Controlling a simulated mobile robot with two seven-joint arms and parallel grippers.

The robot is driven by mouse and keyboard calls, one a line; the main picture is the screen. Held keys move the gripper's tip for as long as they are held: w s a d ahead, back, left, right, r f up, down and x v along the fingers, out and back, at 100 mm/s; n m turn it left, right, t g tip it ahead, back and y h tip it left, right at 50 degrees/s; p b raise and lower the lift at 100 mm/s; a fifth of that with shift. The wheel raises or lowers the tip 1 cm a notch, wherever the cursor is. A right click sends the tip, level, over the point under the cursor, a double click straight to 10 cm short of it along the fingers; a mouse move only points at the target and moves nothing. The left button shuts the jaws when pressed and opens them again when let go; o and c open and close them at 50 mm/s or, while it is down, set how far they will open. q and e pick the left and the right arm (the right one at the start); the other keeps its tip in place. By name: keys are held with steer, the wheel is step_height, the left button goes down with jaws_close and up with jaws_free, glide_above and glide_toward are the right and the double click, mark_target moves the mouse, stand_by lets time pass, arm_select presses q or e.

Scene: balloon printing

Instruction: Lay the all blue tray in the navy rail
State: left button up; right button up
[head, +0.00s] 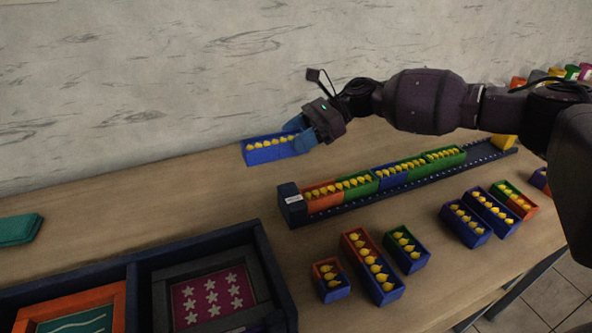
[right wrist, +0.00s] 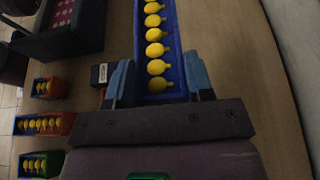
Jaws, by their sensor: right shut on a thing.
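My right gripper (head: 305,135) is shut on the end of an all blue tray (head: 262,157) holding a row of yellow balloon shapes. The tray is held out to the left, behind and above the near-left end of the navy rail (head: 292,208), apart from it. In the right wrist view the blue tray (right wrist: 180,52) runs away between the two blue fingers of the gripper (right wrist: 158,82). The rail holds a row of trays: orange (head: 325,205), green, blue (head: 393,182) and green. Its far right part is empty up to a yellow block (head: 503,142). My left gripper is not in view.
In front of the rail stand several loose trays: a small orange-and-blue one (head: 329,292), a red-and-blue one (head: 384,292), a green-and-blue one (head: 415,262) and blue ones (head: 466,238). A dark divided box (head: 140,275) is at left front, a teal pad (head: 20,232) beyond.

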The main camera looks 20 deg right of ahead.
mark_target(297, 181)
step_height(297, 181, down, 9)
steer(key=shift+f+b, duration=0.1)
steer(key=shift+b, duration=0.55)
steer(key=shift+f, duration=0.15)
steer(key=o, duration=0.9)
steer(key=shift+o, duration=0.2)
